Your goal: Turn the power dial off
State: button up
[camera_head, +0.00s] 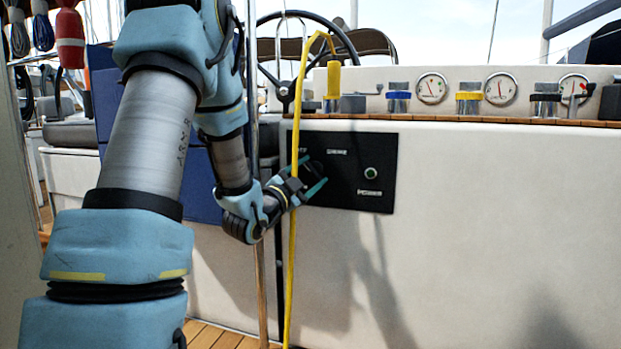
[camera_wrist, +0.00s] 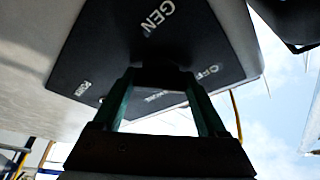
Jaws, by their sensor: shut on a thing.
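The black control panel (camera_head: 348,155) is set in the white cockpit wall, with white lettering and a green round light (camera_head: 371,173) above a label reading POWER. My gripper (camera_head: 318,180) reaches it from the left at the panel's left part. In the wrist view, the two fingers of my gripper (camera_wrist: 163,82) stand on either side of a dark dial (camera_wrist: 165,74) and are shut on it. The dial's pointer direction cannot be made out. The panel in the wrist view (camera_wrist: 105,45) shows GEN at the top and OFF at the right; another label is partly hidden behind the fingers.
A steering wheel (camera_head: 300,50), winches and gauges (camera_head: 432,88) are above. The wall right of the panel is clear.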

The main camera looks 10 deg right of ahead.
jog(key=shift+n, duration=0.3)
jog(key=o, duration=1.3)
jog(key=p+v, duration=0.2)
jog(key=v, duration=0.8)
jog(key=shift+s+a+f, duration=0.15)
jog(key=shift+s, duration=0.2)
